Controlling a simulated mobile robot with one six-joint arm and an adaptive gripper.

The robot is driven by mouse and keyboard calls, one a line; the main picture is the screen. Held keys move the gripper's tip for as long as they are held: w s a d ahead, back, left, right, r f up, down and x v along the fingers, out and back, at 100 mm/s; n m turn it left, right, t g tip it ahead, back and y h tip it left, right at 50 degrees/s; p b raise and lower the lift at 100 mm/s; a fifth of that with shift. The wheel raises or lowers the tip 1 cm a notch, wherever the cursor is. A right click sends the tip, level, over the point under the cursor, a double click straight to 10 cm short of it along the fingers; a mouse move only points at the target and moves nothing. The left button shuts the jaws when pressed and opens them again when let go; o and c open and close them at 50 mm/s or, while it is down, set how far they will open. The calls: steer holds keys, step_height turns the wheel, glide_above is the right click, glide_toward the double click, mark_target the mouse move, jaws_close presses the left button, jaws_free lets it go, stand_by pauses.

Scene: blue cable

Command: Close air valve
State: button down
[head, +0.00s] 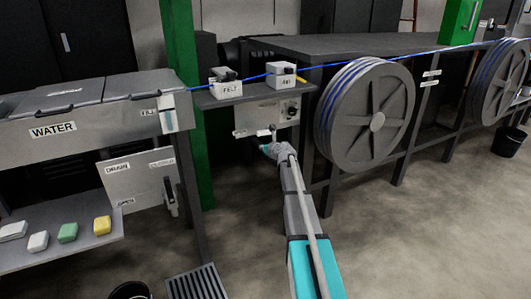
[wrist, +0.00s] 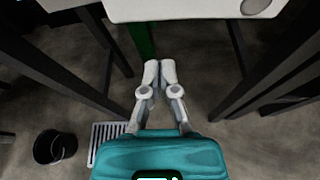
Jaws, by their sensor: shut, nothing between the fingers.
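A pale panel (head: 258,116) under the shelf carries a small round dark knob (head: 291,110) at its right and small labels too blurred to read; I cannot confirm that this is the air valve. My gripper (head: 273,130) is just in front of the panel's lower edge, below and left of the knob. In the wrist view my gripper's fingers (wrist: 160,68) are together with nothing between them. A pale panel (wrist: 190,9) spans the top of that view, ahead of the fingertips, with a light rounded part (wrist: 255,6) at its edge. Contact is not visible.
A green post (head: 186,90) and a WATER trough (head: 80,120) stand left. A DRAIN panel (head: 135,185) has a lever (head: 170,196). A large cable reel (head: 372,115) is right of the panel. A bucket (wrist: 55,147) and floor grate (wrist: 105,137) lie below.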

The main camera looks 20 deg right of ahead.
mark_target(265, 131)
steer(key=shift+w+d+r+p, duration=0.1)
steer(key=shift+w+r+p, duration=0.05)
steer(key=shift+r+p, duration=0.85)
steer(key=shift+w+d+r+p, duration=0.1)
steer(key=shift+r+p, duration=0.8)
steer(key=shift+p, duration=0.2)
steer(key=shift+a+r, duration=0.1)
